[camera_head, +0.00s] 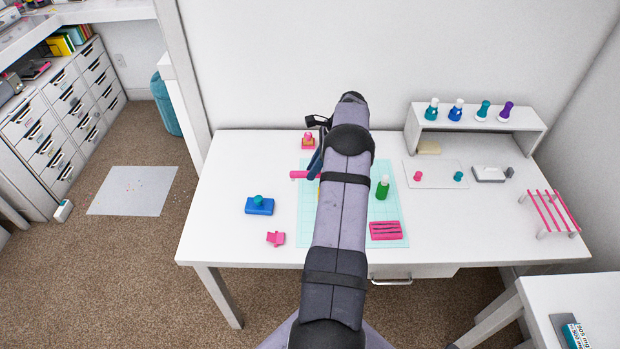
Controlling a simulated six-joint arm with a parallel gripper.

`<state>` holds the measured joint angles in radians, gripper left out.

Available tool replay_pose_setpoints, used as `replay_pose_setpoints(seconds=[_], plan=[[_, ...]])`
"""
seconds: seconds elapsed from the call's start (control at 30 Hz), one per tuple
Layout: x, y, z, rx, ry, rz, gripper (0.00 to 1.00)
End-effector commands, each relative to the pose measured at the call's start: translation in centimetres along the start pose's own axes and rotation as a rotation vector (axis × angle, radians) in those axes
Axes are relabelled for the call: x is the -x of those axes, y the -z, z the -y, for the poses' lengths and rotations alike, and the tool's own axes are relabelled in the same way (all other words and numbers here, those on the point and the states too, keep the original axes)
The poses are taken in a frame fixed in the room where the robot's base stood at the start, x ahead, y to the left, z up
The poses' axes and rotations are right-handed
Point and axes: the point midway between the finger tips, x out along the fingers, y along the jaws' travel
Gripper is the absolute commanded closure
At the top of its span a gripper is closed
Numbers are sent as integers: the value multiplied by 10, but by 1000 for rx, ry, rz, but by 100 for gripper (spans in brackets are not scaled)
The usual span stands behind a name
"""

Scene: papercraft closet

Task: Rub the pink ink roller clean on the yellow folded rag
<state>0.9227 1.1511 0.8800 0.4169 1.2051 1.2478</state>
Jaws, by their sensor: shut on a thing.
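My gripper (315,164) is over the table, left of the arm's far end, and is partly hidden by my arm. It is shut on the pink ink roller (299,174), whose pink end sticks out to the left. A small sliver of yellow (319,188) shows at the left edge of my arm, just below the gripper. It may be the yellow folded rag, mostly hidden behind the arm. I cannot tell whether the roller touches it.
A teal cutting mat (390,210) lies under the arm, with a green bottle (382,188) and a pink block (385,230). A blue stamp pad (259,207), pink piece (276,239) and pink stamp (308,142) are left. A bottle shelf (470,123) and pink-barred rack (550,212) stand right.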

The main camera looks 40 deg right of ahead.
Motion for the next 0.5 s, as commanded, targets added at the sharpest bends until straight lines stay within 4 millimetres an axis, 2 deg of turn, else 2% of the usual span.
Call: replay_pose_setpoints(seconds=[0.17,0.5], plan=[[3,-1,4,-54,23,0,100],[3,-1,4,-55,23,0,100]])
